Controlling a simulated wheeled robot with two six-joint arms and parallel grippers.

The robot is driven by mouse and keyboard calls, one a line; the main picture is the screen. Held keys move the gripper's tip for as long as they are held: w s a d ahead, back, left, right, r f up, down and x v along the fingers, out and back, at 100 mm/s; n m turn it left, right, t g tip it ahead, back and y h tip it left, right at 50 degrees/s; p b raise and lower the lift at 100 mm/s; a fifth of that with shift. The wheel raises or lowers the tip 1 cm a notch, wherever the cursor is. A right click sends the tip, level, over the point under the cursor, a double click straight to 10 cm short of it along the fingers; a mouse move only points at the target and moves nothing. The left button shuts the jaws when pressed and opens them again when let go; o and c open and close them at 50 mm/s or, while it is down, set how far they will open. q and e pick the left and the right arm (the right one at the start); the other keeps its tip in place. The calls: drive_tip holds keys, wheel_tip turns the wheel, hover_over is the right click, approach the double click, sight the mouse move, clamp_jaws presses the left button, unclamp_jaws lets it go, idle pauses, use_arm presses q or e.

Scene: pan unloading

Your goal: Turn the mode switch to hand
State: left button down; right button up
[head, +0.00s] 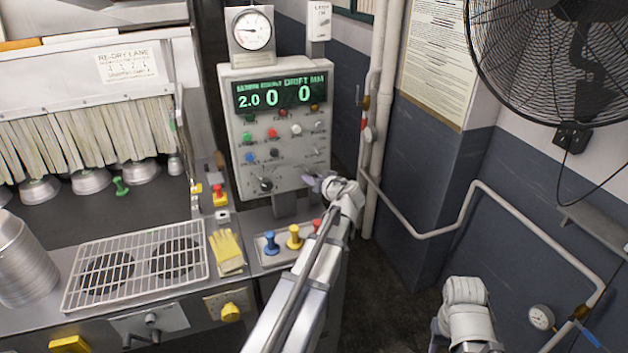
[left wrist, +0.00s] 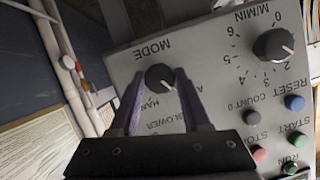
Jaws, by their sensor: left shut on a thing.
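The mode switch is a dark round knob (left wrist: 160,77) under the word MODE on the grey control panel (head: 236,150). In the left wrist view, which shows the panel upside down, its white mark points to the lower right, away from the HAND label at lower left. My left gripper (head: 316,183) is at the panel's lower right corner and hides the knob in the head view. Its two purple fingers (left wrist: 160,74) are shut on the knob, one on each side. My right gripper (head: 438,332) is low at the right; its fingers are mostly hidden.
A speed knob (head: 265,184) and several coloured buttons are close by on the panel. Below are blue and yellow handles (head: 293,238), a yellow glove (head: 227,250) and a wire rack (head: 137,268). Pipes (head: 373,120) run right of the panel; a fan (head: 550,55) hangs upper right.

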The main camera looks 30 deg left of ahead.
use_arm(q)
drive_tip(key=shift+w+d+f+m+g+y+b, duration=0.15)
drive_tip(key=shift+m+g+y+b, duration=0.2)
drive_tip(key=shift+m+y+b, duration=1)
drive_tip(key=shift+s+f+m+g+y+b, duration=0.1)
drive_tip(key=shift+m+g+y+b, duration=0.45)
drive_tip(key=shift+m+b, duration=1.45)
drive_tip(key=shift+w+d+f+m+g+y+b, duration=0.15)
drive_tip(key=shift+m+y+b, duration=0.9)
drive_tip(key=shift+m, duration=1.3)
drive_tip(key=shift+a, duration=0.1)
drive_tip(key=shift+c, duration=1.9)
unclamp_jaws()
